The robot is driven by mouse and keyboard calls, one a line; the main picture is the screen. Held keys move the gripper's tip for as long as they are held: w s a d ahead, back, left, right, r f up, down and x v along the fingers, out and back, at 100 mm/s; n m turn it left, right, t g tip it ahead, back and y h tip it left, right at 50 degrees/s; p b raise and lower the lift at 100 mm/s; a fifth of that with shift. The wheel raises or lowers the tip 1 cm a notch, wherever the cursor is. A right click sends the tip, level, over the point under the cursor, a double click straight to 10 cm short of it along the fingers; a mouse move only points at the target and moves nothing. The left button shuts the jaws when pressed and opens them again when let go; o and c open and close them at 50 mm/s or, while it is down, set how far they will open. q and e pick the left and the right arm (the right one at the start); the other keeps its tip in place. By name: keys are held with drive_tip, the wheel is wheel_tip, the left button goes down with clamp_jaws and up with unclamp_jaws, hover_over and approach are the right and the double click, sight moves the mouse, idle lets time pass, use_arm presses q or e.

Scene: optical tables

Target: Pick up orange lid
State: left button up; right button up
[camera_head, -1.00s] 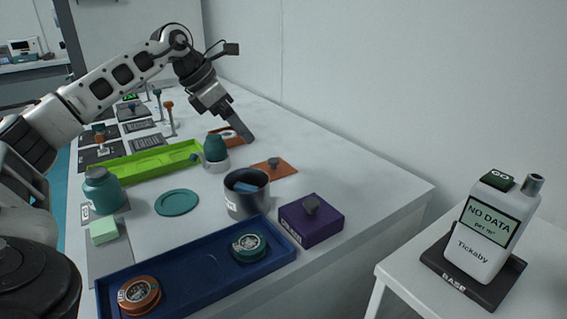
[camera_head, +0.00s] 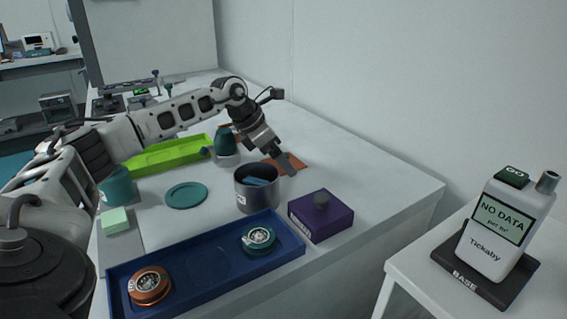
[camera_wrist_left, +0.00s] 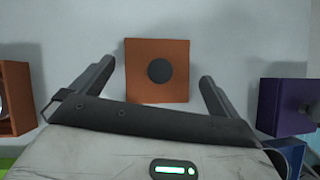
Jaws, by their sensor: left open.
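The orange lid is a flat square plate with a dark round knob. In the left wrist view the orange lid (camera_wrist_left: 140,85) lies ahead, between the two fingers. In the head view the orange lid (camera_head: 297,160) lies on the white table near the wall side, partly hidden by my left gripper (camera_head: 287,165). My right gripper is not in view.
A grey pot (camera_head: 257,190) and a purple box (camera_head: 320,214) with a knob stand nearby. A blue tray (camera_head: 205,285) holds an orange and a teal disc. A lime tray (camera_head: 165,158), teal jars and a teal disc (camera_head: 186,195) stand to the left. The table's right side is clear.

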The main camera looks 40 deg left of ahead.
use_arm(q)
drive_tip(key=c, duration=1)
drive_tip(key=shift+o, duration=0.2)
drive_tip(key=shift+r, duration=0.1)
